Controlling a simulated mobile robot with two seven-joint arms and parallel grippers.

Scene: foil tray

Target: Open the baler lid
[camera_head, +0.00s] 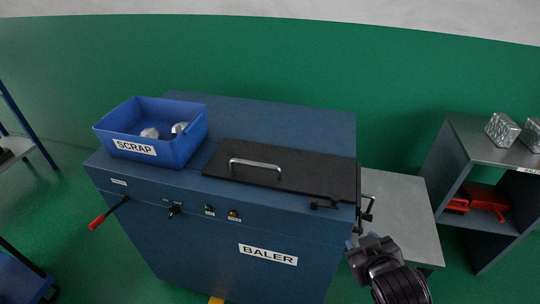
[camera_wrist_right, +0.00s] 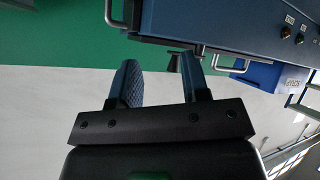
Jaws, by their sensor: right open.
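The blue baler (camera_head: 150,225) stands in the middle of the head view, with a "BALER" label on its front. Its black lid (camera_head: 310,172) lies flat and closed on top, with a silver bar handle (camera_head: 255,165) toward its left side. A small black latch-like part (camera_head: 323,205) sits at the lid's front right edge. My right gripper (camera_head: 356,242) is beside the baler's right front corner, below lid height and apart from the handle. In the right wrist view its two blue fingers (camera_wrist_right: 160,80) are apart with nothing between them. My left gripper is not in view.
A blue "SCRAP" bin (camera_head: 185,148) with crumpled pieces stands on the baler's top left. A crank-like part (camera_head: 368,208) sticks out on the right side by a grey table (camera_head: 400,205). A shelf (camera_head: 465,140) with foil blocks stands at right. A red-handled lever (camera_head: 98,222) juts out front left.

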